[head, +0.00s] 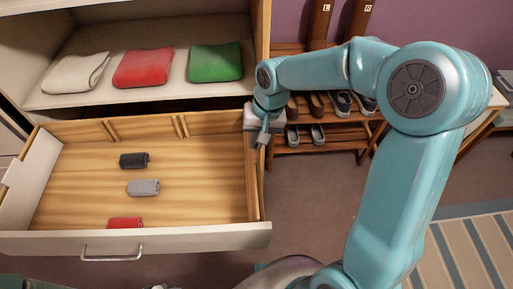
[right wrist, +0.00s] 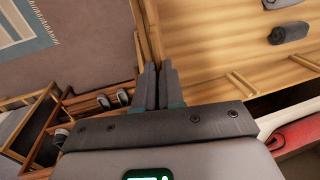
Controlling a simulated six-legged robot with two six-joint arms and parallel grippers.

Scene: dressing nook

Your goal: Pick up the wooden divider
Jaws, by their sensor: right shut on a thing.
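The wooden divider (head: 262,178) is a thin, light-brown board seen nearly edge-on, along the right side wall of the open drawer. My right gripper (head: 263,139) is at its far end, near the drawer's back right corner. In the right wrist view, the gripper fingers (right wrist: 157,88) are shut on the divider (right wrist: 152,38), which runs away from them beside the drawer floor. I cannot tell whether the divider touches the side wall. My left gripper is not in view.
The open drawer (head: 75,185) holds a black, a grey and a red rolled cloth. Paired wooden strips line its back wall. Folded white, red and green clothes lie on the shelf (head: 150,95) above. A shoe rack (head: 340,145) stands to the right; open floor lies before it.

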